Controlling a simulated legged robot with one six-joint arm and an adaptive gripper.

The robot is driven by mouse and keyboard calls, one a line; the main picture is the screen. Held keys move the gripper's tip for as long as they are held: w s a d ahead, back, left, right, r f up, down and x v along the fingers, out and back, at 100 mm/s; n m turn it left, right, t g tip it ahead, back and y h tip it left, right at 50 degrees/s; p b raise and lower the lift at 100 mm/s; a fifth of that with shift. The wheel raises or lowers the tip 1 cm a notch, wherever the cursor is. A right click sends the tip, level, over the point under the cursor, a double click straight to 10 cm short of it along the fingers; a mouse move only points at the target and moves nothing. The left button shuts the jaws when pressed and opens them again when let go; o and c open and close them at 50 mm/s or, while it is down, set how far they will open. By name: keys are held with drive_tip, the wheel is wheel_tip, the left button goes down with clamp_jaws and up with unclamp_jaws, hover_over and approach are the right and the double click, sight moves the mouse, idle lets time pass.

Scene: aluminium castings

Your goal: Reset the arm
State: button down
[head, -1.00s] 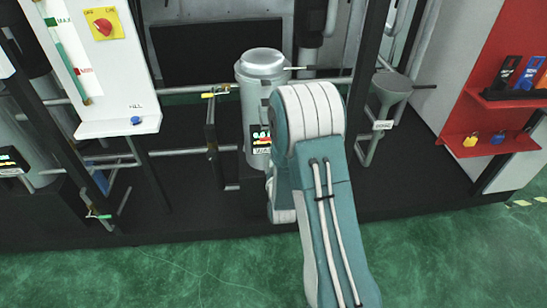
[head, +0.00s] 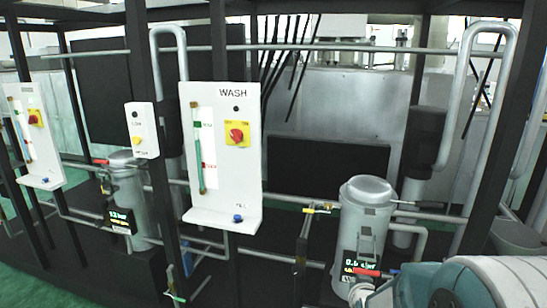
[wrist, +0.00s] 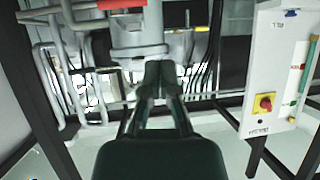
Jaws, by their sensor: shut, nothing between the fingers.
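My arm (head: 455,285) shows at the lower right of the head view as teal and white links. My gripper is not clearly visible there. In the wrist view my gripper (wrist: 159,72) points up the picture, its dark fingers together with nothing between them. Behind the fingertips is a grey cylindrical vessel (wrist: 138,35) with a red handle (wrist: 121,4) above. I cannot tell how far the fingertips are from it. In the head view a lidded grey vessel (head: 366,215) stands just left of my arm, its lower part partly covered.
A white WASH panel (head: 220,190) with a red and yellow switch (head: 237,134) stands left of the vessel. Another vessel (head: 130,190) and panel (head: 35,135) are farther left. Dark posts and grey pipes (head: 290,49) frame the area. Green floor (head: 25,285) is clear at lower left.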

drive_tip(key=s+a+r+g, duration=0.2)
drive_tip(key=s+r, duration=0.2)
drive_tip(key=s, duration=0.5)
drive_tip(key=s+a+r+n+g+y, duration=0.1)
drive_tip(key=s+r, duration=0.3)
drive_tip(key=s, duration=0.5)
drive_tip(key=s+a+r+n+g+y, duration=0.1)
drive_tip(key=s+a+r+g, duration=0.2)
drive_tip(key=s, duration=0.7)
drive_tip(key=shift+r+g, duration=0.4)
drive_tip(key=shift+r, duration=0.1)
